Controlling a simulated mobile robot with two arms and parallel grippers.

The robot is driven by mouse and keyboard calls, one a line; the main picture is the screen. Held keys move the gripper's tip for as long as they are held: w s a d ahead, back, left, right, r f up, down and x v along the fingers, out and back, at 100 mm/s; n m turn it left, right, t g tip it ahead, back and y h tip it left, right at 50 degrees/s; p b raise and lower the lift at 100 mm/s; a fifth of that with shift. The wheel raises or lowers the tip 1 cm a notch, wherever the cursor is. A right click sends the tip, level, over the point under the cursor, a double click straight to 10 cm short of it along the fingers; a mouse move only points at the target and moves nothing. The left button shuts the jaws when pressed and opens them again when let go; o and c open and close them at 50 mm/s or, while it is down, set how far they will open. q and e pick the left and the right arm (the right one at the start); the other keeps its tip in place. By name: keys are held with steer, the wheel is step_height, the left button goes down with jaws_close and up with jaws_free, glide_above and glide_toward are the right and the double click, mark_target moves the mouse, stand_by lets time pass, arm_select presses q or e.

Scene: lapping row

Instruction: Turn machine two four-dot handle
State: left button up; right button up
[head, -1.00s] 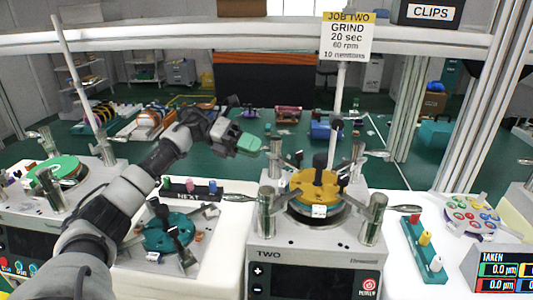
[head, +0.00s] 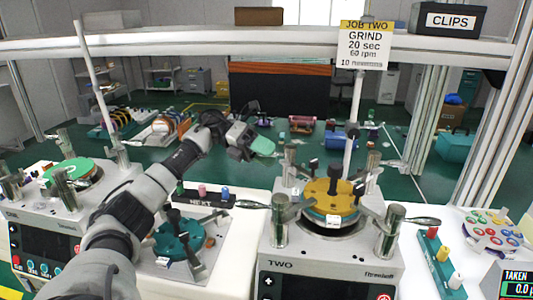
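Machine two (head: 330,262), a grey box labelled TWO, stands right of centre in the head view with a yellow round plate (head: 330,203) on top. Metal posts with levers stand around the plate: a front-left post (head: 280,222), a front-right post (head: 390,232) and smaller ones behind. One lever (head: 252,205) points left and another (head: 422,221) points right. I cannot make out dots on any handle. My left gripper (head: 252,143) hangs above and left of machine two, apart from it. A green part shows at its tip; its opening is unclear. My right gripper is not in view.
Left of machine two are a teal fixture (head: 180,240) and a NEXT rack (head: 203,199) with coloured pegs. Another machine with a green plate (head: 78,172) stands far left. A peg rack (head: 437,262) stands right. A sign (head: 364,48) and pole rise behind machine two.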

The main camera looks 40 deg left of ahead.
arm_select(q)
steer(key=b+v, duration=0.1)
steer(key=v, duration=0.9)
steer(key=shift+a, duration=0.4)
stand_by(0.4)
